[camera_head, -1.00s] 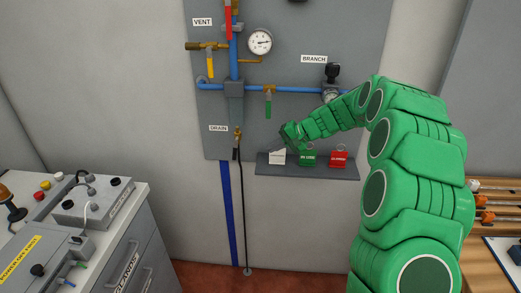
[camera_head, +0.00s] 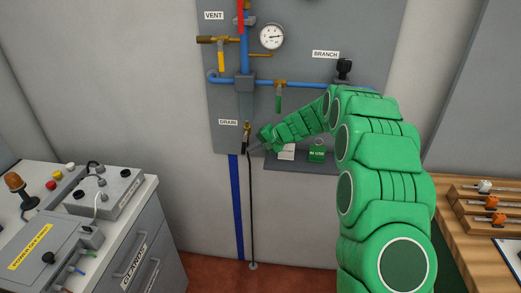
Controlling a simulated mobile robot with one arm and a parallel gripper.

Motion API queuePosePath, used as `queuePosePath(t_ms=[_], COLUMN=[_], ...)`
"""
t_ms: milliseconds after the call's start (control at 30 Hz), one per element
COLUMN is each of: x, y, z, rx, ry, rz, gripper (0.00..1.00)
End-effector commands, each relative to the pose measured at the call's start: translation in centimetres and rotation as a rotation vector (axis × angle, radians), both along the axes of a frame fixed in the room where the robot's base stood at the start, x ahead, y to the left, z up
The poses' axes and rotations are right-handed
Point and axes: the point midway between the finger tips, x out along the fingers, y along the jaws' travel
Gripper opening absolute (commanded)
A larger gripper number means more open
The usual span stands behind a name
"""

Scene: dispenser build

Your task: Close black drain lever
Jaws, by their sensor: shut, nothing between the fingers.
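The black drain lever (camera_head: 244,148) hangs down from a small brass valve (camera_head: 246,130) at the lower end of the pipework, just right of the DRAIN label (camera_head: 228,122). A thin black hose runs down from this valve to the floor. My gripper (camera_head: 254,147) is at the end of the green arm, just right of the lever. It is shut and holds nothing. Its tips are small and dark, and I cannot tell whether they touch the lever.
A grey shelf (camera_head: 290,166) below my gripper bears a white card (camera_head: 286,152) and a green IN USE tag (camera_head: 317,151). A green lever (camera_head: 278,103) and a yellow lever (camera_head: 221,61) hang higher up. A grey cabinet stands left, a wooden rack right.

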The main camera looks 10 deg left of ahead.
Motion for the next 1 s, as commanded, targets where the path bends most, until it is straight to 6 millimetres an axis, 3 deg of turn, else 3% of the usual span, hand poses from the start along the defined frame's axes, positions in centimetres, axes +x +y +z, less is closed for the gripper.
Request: queuePosePath(t_ms=[1000], x=[-0.04], y=[0.49], z=[-0.21], rx=[0.069], ry=[0.001], rz=[0.001], gripper=[0.0])
